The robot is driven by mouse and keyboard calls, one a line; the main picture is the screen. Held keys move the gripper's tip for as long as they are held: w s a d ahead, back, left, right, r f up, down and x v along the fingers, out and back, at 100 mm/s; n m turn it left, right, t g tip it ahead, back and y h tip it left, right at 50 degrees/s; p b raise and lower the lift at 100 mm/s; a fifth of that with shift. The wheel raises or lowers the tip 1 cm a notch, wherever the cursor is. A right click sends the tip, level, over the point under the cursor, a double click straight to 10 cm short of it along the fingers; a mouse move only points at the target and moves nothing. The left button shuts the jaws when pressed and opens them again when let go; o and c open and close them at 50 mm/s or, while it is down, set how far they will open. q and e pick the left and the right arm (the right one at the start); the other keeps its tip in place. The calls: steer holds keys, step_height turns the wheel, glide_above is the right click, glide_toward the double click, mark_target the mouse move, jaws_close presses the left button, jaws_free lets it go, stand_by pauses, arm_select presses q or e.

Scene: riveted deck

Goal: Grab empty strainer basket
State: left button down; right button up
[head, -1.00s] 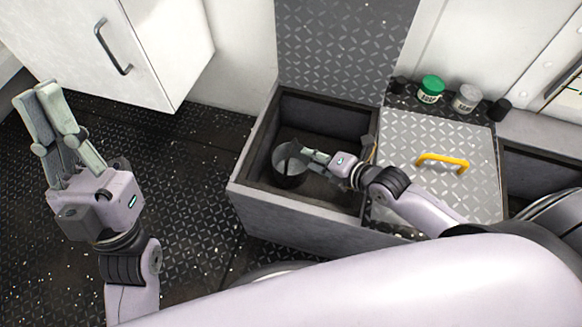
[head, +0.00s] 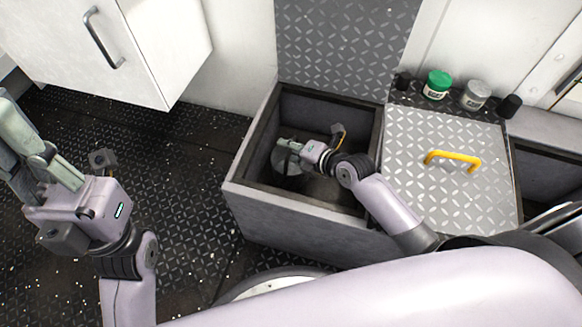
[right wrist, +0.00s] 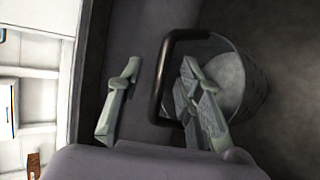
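The strainer basket (head: 283,163) is a grey round cup inside the open left bin (head: 243,192). In the right wrist view the basket (right wrist: 258,92) shows a bare grey inside and a dark looped handle (right wrist: 158,92) on its near side. My right gripper (head: 284,144) is over the basket in the bin and hides part of it. In the right wrist view the right gripper (right wrist: 160,76) is open, with the handle between its fingers; contact cannot be told. My left gripper (head: 22,135) is off to the left, away from the bin, its tips near the picture edge.
A patterned metal lid with a yellow handle (head: 453,158) lies right of the bin. A green-capped jar (head: 437,84), a grey jar (head: 476,95) and small black blocks stand behind it. A white cabinet (head: 165,50) hangs at upper left. Floor is clear left of the bin.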

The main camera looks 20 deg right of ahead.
steer(key=shift+c, duration=0.4)
jaws_close()
stand_by(0.6)
